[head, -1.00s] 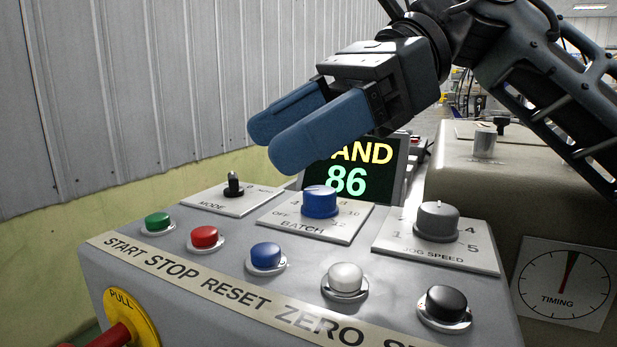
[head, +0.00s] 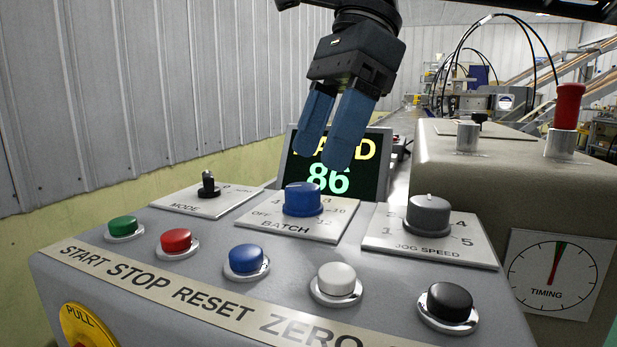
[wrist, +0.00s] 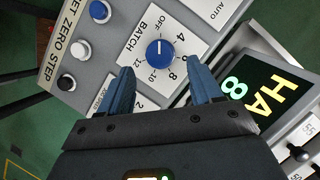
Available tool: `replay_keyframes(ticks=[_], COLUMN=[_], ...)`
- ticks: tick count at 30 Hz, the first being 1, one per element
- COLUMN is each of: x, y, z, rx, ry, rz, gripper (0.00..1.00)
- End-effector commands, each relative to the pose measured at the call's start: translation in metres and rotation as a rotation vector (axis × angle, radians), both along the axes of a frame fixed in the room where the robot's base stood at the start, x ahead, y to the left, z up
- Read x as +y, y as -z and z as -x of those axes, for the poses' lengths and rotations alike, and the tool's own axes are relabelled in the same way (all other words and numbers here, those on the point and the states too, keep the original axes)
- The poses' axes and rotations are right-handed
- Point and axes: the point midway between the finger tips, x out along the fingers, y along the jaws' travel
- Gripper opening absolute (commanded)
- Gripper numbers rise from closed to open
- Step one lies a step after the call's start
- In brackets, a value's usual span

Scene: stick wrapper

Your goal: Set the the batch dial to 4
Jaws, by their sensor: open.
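The batch dial (head: 303,199) is a blue round knob on a white plate marked OFF, 4, 8, 10 and 12. In the wrist view the batch dial (wrist: 160,54) shows a thin pale mark that seems to point toward OFF; it is too small to be certain. My gripper (head: 323,157) is open, with its two blue fingers pointing down, above and slightly behind the dial in the head view. In the wrist view my gripper (wrist: 161,74) has a fingertip to either side below the dial, with nothing between them and no visible contact.
The mode switch (head: 208,187) is left of the dial and the grey jog speed knob (head: 428,214) is right. Several push buttons line the front, including a blue one (head: 246,259). A display (head: 373,170) reading 86 stands behind, partly covered by my fingers.

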Motion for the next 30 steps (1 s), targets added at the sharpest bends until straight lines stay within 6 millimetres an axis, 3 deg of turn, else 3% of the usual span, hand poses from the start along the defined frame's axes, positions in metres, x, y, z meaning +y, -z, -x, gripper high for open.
replay_keyframes(ticks=[3, 9, 19, 30], x=[0.007, 0.014, 0.015, 0.015], y=[0.019, 0.036, 0.039, 0.039], z=[0.004, 0.007, 0.007, 0.007], rx=[0.001, 0.001, 0.0, 0.0], ry=[-0.003, 0.0, -0.001, -0.001], rz=[0.0, -0.001, -0.002, -0.002], gripper=[0.65, 0.65, 0.65, 0.3])
